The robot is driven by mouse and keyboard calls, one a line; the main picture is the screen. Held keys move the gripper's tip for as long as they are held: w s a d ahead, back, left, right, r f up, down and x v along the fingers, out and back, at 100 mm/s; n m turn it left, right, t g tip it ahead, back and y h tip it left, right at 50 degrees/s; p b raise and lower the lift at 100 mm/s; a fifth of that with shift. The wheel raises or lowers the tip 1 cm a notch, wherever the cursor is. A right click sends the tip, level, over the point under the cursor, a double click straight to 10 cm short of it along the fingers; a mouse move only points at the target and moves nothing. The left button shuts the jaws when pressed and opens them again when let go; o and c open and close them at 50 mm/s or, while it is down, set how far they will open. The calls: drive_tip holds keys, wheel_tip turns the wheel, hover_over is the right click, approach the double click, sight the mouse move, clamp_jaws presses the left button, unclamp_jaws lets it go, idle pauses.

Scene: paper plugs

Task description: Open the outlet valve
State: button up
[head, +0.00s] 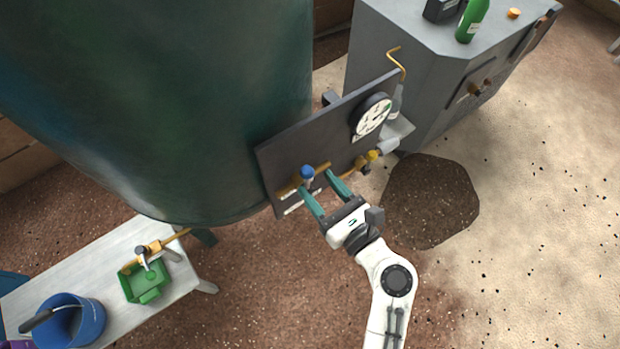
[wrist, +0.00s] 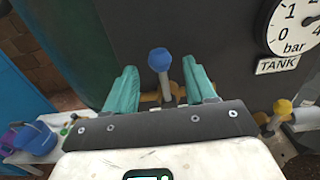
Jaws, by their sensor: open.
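A valve with a blue knob (head: 306,172) sits on a brass pipe on the dark panel (head: 278,150); the blue knob also shows in the wrist view (wrist: 160,60), on a grey lever. My gripper (head: 322,183) is open in front of it, with its two teal fingers on either side of the knob in the wrist view (wrist: 160,85), apart from it. A second valve with a yellow knob (head: 373,155) is to the right on the panel, also in the wrist view (wrist: 282,107). Labels below the blue-knobbed valve are too small to read.
A round gauge (head: 371,117) marked bar, with a TANK label, is on the panel. A large green tank (head: 190,90) stands behind. A bench (head: 205,262) at lower left holds a blue bucket (head: 85,325) and green tray (head: 150,292). A grey cabinet (head: 400,60) stands right.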

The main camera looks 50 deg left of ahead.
sight(307, 181)
drive_tip(key=shift+w+a, duration=0.15)
drive_tip(key=shift+a, duration=1.4)
drive_tip(key=c, duration=0.7)
drive_tip(key=shift+p, duration=0.3)
drive_tip(key=shift+c, duration=0.2)
